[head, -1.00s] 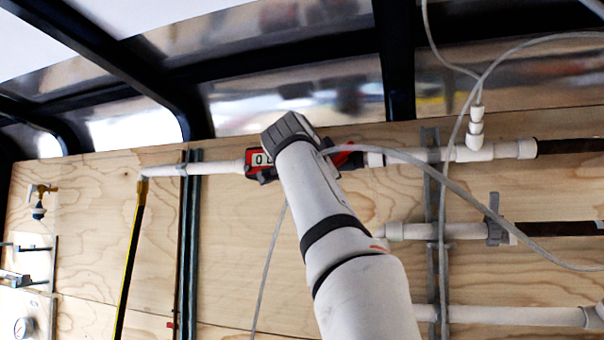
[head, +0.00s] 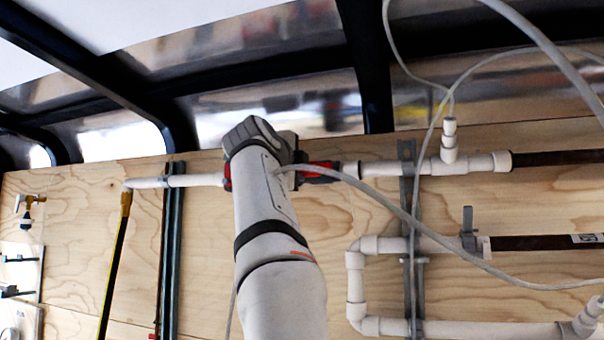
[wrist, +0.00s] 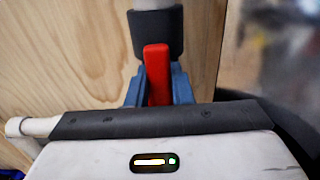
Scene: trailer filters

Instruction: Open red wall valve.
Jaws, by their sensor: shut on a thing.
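The red wall valve (head: 320,172) sits in the upper white pipe on the plywood wall in the head view. Red parts show on both sides of my arm, and its middle is hidden behind the arm. In the wrist view, a red handle (wrist: 158,78) stands between the blue fingers of my gripper (wrist: 159,88). The fingers are shut on this handle. A dark collar on a pipe (wrist: 156,32) lies just beyond it. In the head view my arm hides the fingers.
A thin white hose (head: 400,212) crosses in front of the pipes on the right. A lower pipe with a grey valve handle (head: 468,222) runs below. Vertical dark rails (head: 173,250) and a yellow-black pipe (head: 115,265) stand left. Dark roof beams (head: 366,70) run overhead.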

